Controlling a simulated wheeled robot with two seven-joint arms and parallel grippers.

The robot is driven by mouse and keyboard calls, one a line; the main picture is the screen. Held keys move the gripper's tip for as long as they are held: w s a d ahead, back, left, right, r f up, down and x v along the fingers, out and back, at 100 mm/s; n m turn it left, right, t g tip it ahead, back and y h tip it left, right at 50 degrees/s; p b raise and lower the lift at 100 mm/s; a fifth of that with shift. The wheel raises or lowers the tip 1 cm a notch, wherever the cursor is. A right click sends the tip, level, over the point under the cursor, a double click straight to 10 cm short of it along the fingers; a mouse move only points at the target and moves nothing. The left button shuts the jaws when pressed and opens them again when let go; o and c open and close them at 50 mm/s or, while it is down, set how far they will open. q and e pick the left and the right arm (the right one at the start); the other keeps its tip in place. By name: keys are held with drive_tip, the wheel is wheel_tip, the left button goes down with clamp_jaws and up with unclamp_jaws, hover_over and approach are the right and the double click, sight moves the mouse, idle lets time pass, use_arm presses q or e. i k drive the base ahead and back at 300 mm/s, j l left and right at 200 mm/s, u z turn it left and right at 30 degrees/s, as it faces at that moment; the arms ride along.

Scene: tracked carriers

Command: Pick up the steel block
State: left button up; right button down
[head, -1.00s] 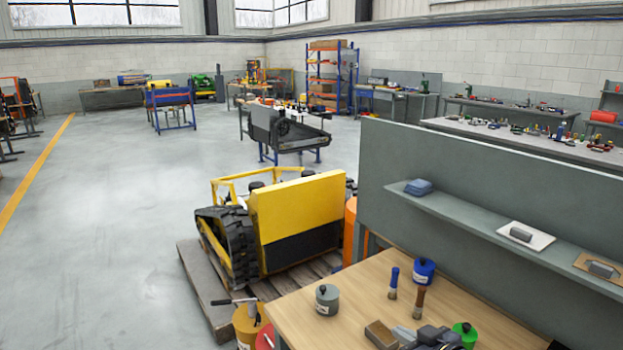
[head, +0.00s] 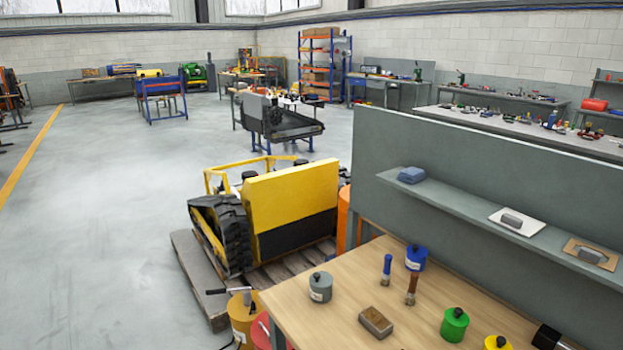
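A small grey block (head: 512,220) lies on a white plate (head: 495,217) on the wall shelf. A second grey block (head: 591,256) lies on a tan plate (head: 572,250) further right on the same shelf. Both look metallic; I cannot tell for sure which is the steel block. Nothing is holding any of these blocks. Neither of my grippers can be made out in view.
The wooden bench (head: 345,277) carries grey (head: 320,289), blue (head: 416,258), green (head: 455,325) and yellow (head: 497,343) cans, and two brushes. A dark object (head: 548,337) is cut off at bottom right. A grey panel (head: 450,165) backs the shelf (head: 450,205). A yellow tracked machine (head: 292,205) stands beyond.

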sight(373, 321)
drive_tip(key=i+j+z, duration=0.25)
drive_tip(key=i+j, duration=0.45)
drive_tip(key=j, duration=0.15)
